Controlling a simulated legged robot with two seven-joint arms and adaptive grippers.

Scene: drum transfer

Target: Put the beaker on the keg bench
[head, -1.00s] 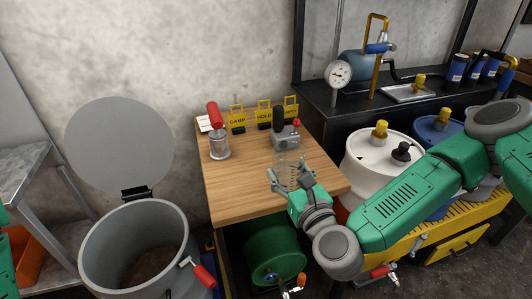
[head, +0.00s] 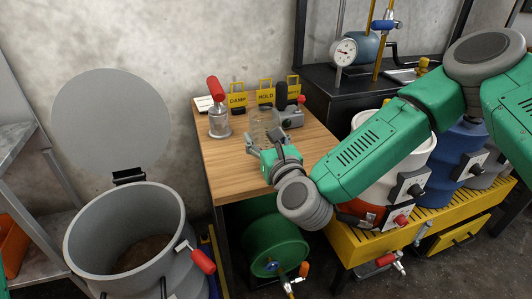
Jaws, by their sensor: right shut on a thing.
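The wooden table (head: 235,178) has a bare front half. A yellow slatted stand (head: 380,240) at right bears white, blue and grey kegs. I cannot tell from the picture which surface is called the keg bench. My left gripper is not in view.
Yellow signs (head: 238,100) line the table's back. A grey open drum (head: 130,240) stands at left. A green drum (head: 268,235) lies under the table. A black bench (head: 325,75) is behind.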

